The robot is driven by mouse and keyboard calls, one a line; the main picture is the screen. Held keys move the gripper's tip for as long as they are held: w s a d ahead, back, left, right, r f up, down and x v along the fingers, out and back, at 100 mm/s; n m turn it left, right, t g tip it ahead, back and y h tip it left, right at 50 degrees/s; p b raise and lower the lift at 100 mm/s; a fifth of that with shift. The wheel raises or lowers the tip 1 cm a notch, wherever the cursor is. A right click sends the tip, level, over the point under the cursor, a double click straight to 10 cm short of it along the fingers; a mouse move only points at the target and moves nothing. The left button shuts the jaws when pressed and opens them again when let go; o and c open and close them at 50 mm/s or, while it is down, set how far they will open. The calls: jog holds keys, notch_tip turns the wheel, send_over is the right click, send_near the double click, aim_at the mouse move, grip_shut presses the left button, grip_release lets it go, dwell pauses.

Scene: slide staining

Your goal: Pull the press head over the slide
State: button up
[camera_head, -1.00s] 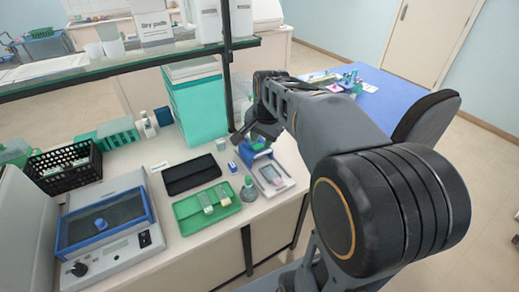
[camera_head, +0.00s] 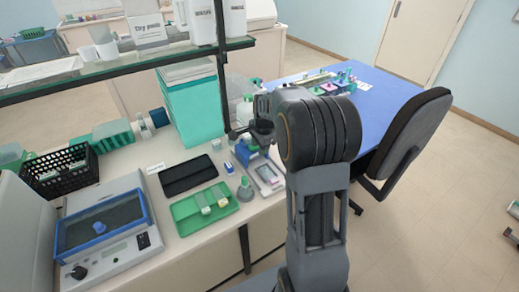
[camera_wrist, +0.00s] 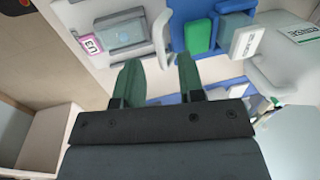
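The press stands near the bench's front edge. Its white base (camera_head: 268,186) carries the slide (camera_wrist: 90,44), which has a pink label and lies beside a grey-blue pad (camera_wrist: 124,32) in the wrist view. The press's blue part (camera_head: 243,154) stands behind the base in the head view; in the wrist view the blue body (camera_wrist: 232,52) and a green block (camera_wrist: 198,36) lie right of the slide. A white upright piece (camera_wrist: 162,38) stands between them. My gripper (camera_wrist: 159,60) is open, its two dark green fingers apart with nothing clearly held. I cannot tell whether they touch the press.
A green tray (camera_head: 187,225) with small blocks and a grey-green bottle (camera_head: 245,188) stand left of the press. A black mat (camera_head: 188,175) lies farther left. A shelf post (camera_head: 222,95) rises behind. A chair (camera_head: 410,135) and blue table (camera_head: 385,105) are at right.

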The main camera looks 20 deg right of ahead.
aim_at(253, 151)
jog(key=shift+w+f, duration=0.25)
jog(key=shift+f, duration=1.05)
jog(key=shift+c, duration=0.3)
grip_shut()
